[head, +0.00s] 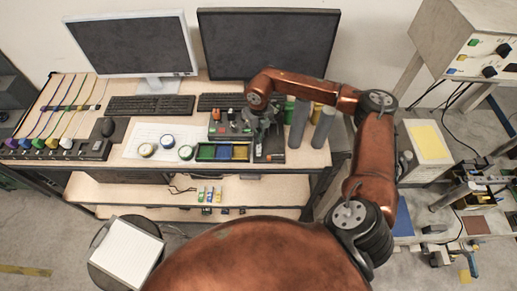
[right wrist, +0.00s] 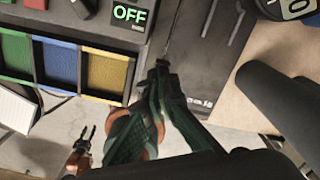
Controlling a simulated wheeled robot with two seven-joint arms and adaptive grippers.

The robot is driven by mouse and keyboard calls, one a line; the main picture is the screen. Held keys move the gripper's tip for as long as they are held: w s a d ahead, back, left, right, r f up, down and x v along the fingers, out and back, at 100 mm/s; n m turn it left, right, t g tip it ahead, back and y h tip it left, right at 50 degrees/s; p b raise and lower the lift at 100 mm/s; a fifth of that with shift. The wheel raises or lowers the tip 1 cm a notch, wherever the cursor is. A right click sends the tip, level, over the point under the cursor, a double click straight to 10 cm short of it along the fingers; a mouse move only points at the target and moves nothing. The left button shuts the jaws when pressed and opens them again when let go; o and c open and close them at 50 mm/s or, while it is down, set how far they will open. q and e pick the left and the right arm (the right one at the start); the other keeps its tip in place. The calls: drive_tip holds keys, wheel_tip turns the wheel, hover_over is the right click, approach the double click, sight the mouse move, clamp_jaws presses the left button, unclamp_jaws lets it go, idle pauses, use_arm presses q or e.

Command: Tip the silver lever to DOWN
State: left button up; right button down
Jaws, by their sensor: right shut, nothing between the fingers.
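A dark panel (head: 270,156) lies near the front right edge of the desk. It also shows in the right wrist view (right wrist: 212,45), with a thin dark line along it and small white lettering partly covered. My right gripper (right wrist: 163,72) is shut and empty over the panel's left side; in the head view the gripper (head: 266,132) is small and dark. I cannot make out the silver lever or its position; the gripper covers part of the panel. A small forked tip (right wrist: 82,145) at lower left in the right wrist view looks like my left gripper, its jaws unclear.
Blue, green and yellow bins (head: 222,152) sit left of the panel. A green OFF display (right wrist: 129,15) and dark knob are behind them. Grey cylinders (head: 322,128) stand close on the right. Paper (head: 140,133) and tape rolls lie further left.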

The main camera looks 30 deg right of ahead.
drive_tip(key=shift+f+b, duration=0.35)
drive_tip(key=shift+f, duration=0.25)
drive_tip(key=shift+r, duration=0.1)
drive_tip(key=shift+r+p, duration=1.95)
drive_tip(key=shift+r, duration=1.55)
